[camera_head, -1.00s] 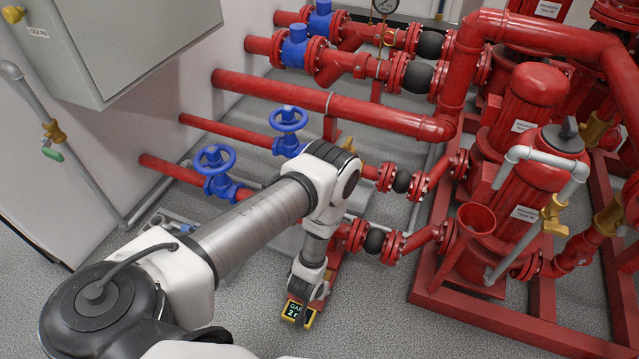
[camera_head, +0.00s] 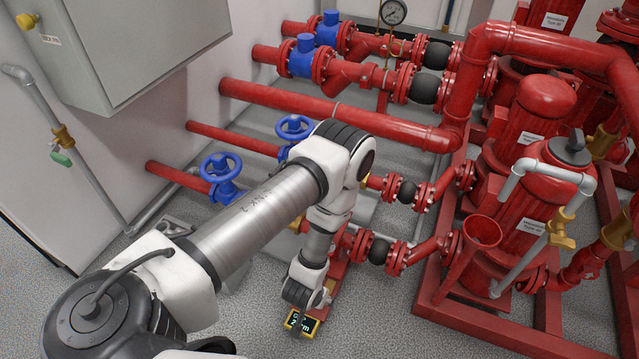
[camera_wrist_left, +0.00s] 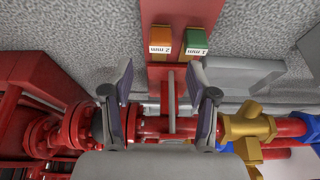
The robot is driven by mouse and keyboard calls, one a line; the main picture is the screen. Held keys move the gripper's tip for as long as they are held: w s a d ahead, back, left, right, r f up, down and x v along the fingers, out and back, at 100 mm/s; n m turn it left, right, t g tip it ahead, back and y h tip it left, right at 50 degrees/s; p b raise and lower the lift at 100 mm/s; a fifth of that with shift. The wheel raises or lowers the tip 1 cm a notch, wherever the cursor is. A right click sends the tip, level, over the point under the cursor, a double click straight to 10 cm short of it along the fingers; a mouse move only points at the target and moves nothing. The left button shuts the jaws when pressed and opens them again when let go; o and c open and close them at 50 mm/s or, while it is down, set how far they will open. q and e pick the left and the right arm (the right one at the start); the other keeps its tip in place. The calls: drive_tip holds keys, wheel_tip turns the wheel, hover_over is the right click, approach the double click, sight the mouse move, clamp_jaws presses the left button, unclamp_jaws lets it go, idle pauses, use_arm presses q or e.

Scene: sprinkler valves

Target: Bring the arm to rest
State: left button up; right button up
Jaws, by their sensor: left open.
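My left arm (camera_head: 275,207) reaches in from the lower left, bends at its elbow and points its wrist (camera_head: 305,280) down beside the red piping. In the wrist view my left gripper (camera_wrist_left: 161,108) is open, its two dark finger pads apart. Between and beyond them are a thin upright bar and a red pipe, and I see nothing gripped. In the head view the wrist hides most of the gripper. My right gripper is out of view.
Two blue handwheel valves (camera_head: 221,168) (camera_head: 295,128) stand behind the arm. Red pumps (camera_head: 535,195) on a red frame fill the right. A grey cabinet (camera_head: 130,45) hangs at upper left. Orange "2 mm" (camera_wrist_left: 161,40) and green "1 mm" (camera_wrist_left: 195,41) blocks sit near the gripper. Front floor is clear.

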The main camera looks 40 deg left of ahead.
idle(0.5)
use_arm(q)
wheel_tip(320, 180, up, 8)
drive_tip(key=w+f+p, duration=0.1)
drive_tip(key=p, duration=0.2)
drive_tip(key=s+d+r+m+g+h+p, duration=0.1)
drive_tip(key=s+r+g, duration=0.1)
drive_tip(key=s+r, duration=0.35)
drive_tip(key=s+d+r+m+g+p, duration=0.1)
drive_tip(key=s+r+g, duration=0.15)
drive_tip(key=s, duration=0.65)
wheel_tip(320, 180, up, 37)
drive_tip(key=p, duration=3.7)
drive_tip(key=shift+w+d+r, duration=0.15)
drive_tip(key=shift+r, duration=0.05)
